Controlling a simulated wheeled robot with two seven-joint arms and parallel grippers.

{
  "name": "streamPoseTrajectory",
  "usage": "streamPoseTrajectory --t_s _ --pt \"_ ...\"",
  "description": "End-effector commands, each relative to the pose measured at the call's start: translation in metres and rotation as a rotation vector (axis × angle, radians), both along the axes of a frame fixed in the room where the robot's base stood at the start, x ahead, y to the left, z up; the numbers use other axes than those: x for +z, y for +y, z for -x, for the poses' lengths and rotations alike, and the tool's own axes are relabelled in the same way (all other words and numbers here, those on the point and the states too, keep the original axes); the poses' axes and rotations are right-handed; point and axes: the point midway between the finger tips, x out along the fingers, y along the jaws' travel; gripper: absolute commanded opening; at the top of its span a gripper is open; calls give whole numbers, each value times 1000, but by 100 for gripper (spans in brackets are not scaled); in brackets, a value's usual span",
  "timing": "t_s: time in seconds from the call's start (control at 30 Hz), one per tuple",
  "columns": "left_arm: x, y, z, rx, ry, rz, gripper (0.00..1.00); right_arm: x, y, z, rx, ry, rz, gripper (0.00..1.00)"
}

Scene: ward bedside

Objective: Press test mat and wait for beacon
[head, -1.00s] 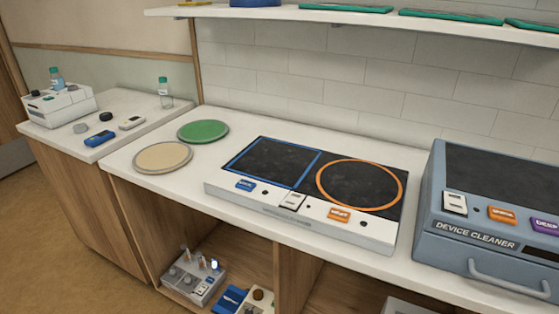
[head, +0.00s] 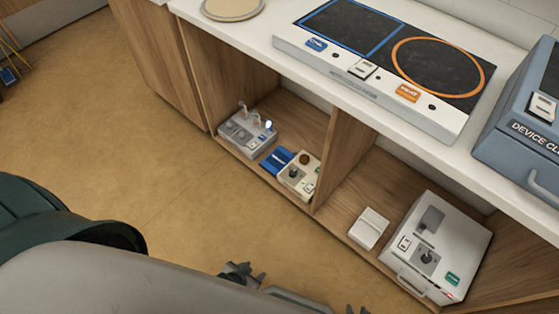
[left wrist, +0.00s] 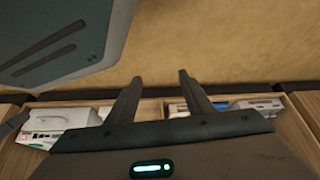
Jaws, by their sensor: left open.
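A blue flat pad (head: 277,160), which may be the test mat, lies in the open shelf under the counter. It sits between a grey device (head: 247,133) with a small glowing white light (head: 268,125) and a white box with a dark knob (head: 297,177). I cannot tell which of these is the beacon. My left gripper shows in the left wrist view (left wrist: 160,77) with its two dark fingers apart and nothing between them. In the head view only dark parts of it show at the bottom edge, apart from the shelf things. My right gripper does not show.
The counter above bears a two-zone panel (head: 367,82), a tan disc (head: 233,9) and a blue device cleaner (head: 520,130). A wooden divider (head: 343,160) splits the shelf. A white machine (head: 440,245) and a small white box (head: 369,228) stand right of it. The floor in front is clear.

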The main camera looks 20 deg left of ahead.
Motion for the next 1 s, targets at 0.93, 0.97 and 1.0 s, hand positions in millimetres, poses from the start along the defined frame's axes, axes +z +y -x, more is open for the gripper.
streamPoseTrajectory --t_s 0.93,0.97,1.0 --pt "0 0 -1 0 -1 0 0 0 0 0 1 1 0 31" --pt "0 0 0 0 -1 0 0 0 0 0 1 1 0 31" --pt "0 0 -1 0 -1 0 0 0 0 0 1 1 0 31"
